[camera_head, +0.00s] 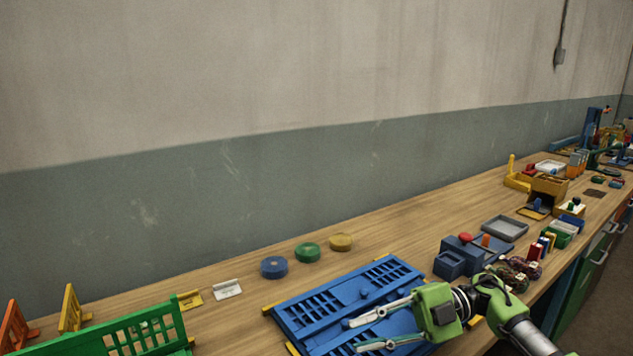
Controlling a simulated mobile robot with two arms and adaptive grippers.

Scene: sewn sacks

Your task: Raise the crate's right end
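A blue slotted crate (322,308) lies folded flat on the wooden bench, its panels down. My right gripper (356,335) reaches in from the right over the crate's front right part. Its two pale fingers are apart with nothing between them, pointing left. The gripper and its green body hide part of the crate's right side. I cannot tell whether the fingers touch the panel. My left gripper is out of view.
Yellow pieces sit at the crate's edges. Blue (274,267), green (307,252) and yellow (341,242) discs lie behind it. A green slotted panel (130,335) stands at the left. A blue box (465,250) and other items stand to the right.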

